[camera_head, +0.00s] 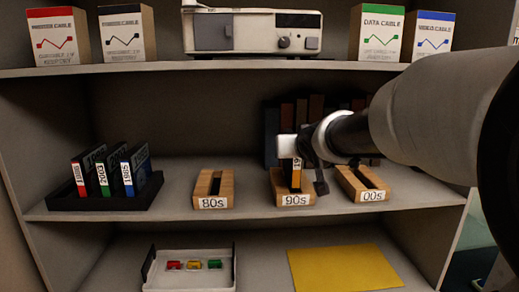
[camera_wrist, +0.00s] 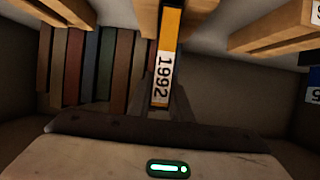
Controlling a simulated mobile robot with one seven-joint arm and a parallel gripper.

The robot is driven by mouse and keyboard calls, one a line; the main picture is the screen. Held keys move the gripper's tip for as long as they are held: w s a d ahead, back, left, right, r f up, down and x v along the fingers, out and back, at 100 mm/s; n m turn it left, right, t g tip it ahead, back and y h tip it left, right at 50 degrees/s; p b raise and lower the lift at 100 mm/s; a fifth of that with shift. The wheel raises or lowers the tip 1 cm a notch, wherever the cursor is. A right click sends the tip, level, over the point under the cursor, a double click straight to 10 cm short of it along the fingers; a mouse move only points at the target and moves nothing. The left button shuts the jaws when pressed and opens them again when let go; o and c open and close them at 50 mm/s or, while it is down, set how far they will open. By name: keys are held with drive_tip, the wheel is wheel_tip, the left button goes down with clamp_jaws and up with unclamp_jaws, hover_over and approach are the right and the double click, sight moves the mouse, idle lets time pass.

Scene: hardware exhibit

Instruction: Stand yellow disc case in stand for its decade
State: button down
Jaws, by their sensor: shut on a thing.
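The yellow disc case (camera_head: 296,181), its white label reading 1992 in the wrist view (camera_wrist: 171,24), stands upright at the slot of the wooden 90s stand (camera_head: 305,200). Its lower end meets the stand in the head view; how deep it sits in the slot I cannot tell. My gripper (camera_head: 295,150) is shut on the upper end of the case, above the stand. Its fingers (camera_wrist: 165,100) are dark and partly hidden in the wrist view. The 80s stand (camera_head: 213,203) is to the left and the 00s stand (camera_head: 371,197) to the right, both with empty-looking slots.
A black rack (camera_head: 95,203) with red, green and blue cases stands at the left. Dark books (camera_head: 271,135) stand behind my gripper. The upper shelf (camera_head: 230,70) is overhead. A white tray (camera_head: 234,270) and yellow sheet (camera_head: 345,268) lie below.

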drive_tip(key=shift+f, duration=0.15)
drive_tip(key=shift+f+b, duration=1.25)
drive_tip(key=shift+b, duration=0.2)
drive_tip(key=c, duration=1.5)
unclamp_jaws()
drive_tip(key=shift+c, duration=0.2)
drive_tip(key=shift+s+b, duration=0.6)
drive_tip(key=shift+s, duration=3.4)
